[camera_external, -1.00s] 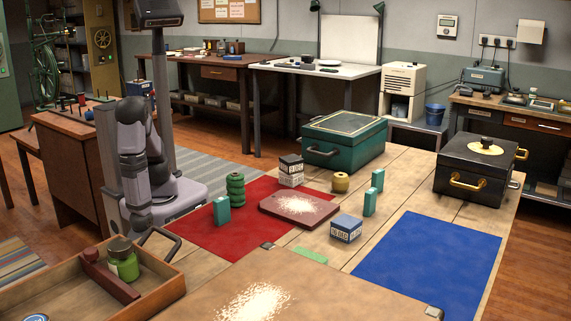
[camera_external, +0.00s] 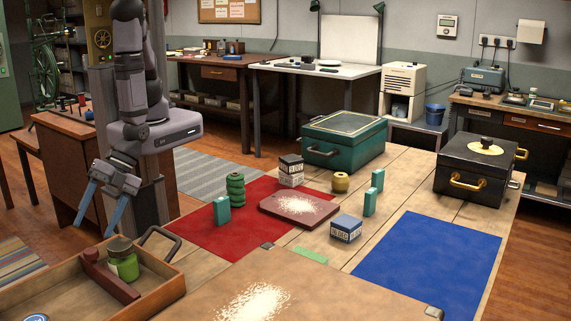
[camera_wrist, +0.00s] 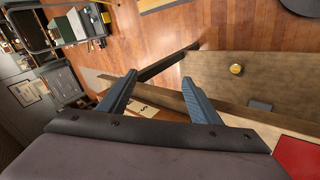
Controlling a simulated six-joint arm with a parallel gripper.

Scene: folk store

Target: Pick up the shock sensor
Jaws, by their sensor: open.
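I cannot tell for sure which object is the shock sensor. Small objects on the table include a blue-topped lettered box (camera_external: 346,228), a dark-topped lettered box (camera_external: 291,171), a ribbed green stack (camera_external: 236,190), a brass-coloured round piece (camera_external: 340,182) and teal blocks (camera_external: 222,211) (camera_external: 373,190). A green jar (camera_external: 122,261) stands in the wooden tray. My gripper (camera_external: 98,222) is open and empty at the left, above the tray's far side and away from the boxes. Its two blue fingers show apart in the wrist view (camera_wrist: 160,80).
A red mat (camera_external: 205,236) and blue mat (camera_external: 430,262) lie on the table. A maroon board (camera_external: 272,208) with white powder sits centrally. A teal case (camera_external: 342,140) and black case (camera_external: 478,170) stand at the back and right. The wooden tray (camera_external: 165,292) has a raised handle.

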